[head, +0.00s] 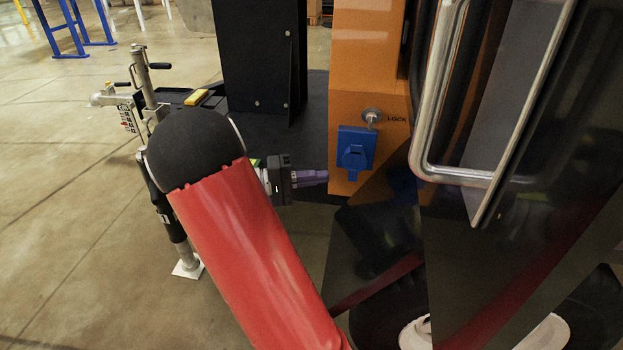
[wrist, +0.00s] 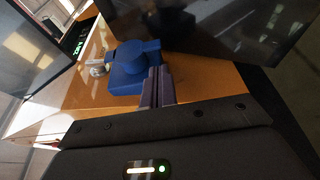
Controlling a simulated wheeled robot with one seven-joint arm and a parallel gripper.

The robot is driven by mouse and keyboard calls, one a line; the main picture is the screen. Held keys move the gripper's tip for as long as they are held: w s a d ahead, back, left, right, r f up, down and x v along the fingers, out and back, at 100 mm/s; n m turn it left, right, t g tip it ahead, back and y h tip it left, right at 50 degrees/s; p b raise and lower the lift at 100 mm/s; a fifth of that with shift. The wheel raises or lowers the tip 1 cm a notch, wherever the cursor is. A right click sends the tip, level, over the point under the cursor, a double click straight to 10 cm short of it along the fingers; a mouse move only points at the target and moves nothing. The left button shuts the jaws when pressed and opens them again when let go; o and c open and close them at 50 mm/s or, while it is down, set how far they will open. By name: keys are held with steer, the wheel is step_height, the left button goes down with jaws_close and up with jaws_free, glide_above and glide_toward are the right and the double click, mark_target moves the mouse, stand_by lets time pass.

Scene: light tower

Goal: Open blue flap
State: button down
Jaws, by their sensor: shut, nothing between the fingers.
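The blue flap (head: 354,157) is part of a blue socket box on the lower face of the orange post (head: 365,60), just below a silver key lock. It looks shut over the socket. In the wrist view the blue flap (wrist: 128,58) stands just ahead of the fingers. My gripper (head: 322,177) is below and left of the flap in the head view, with its purple fingers together and empty. In the wrist view my gripper (wrist: 157,78) has its fingertips close to the flap's edge; I cannot tell whether they touch.
The key lock (head: 372,115), marked LOCK, sits right above the flap. A metal handle frame (head: 425,120) and dark panel stand close on the right. A black box (head: 262,60) is behind on the left, near a jack stand (head: 145,90). Open floor lies at the left.

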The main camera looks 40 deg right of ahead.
mark_target(354, 167)
steer(key=x, duration=0.6)
steer(key=shift+s+a, duration=0.1)
steer(key=shift+a, duration=0.05)
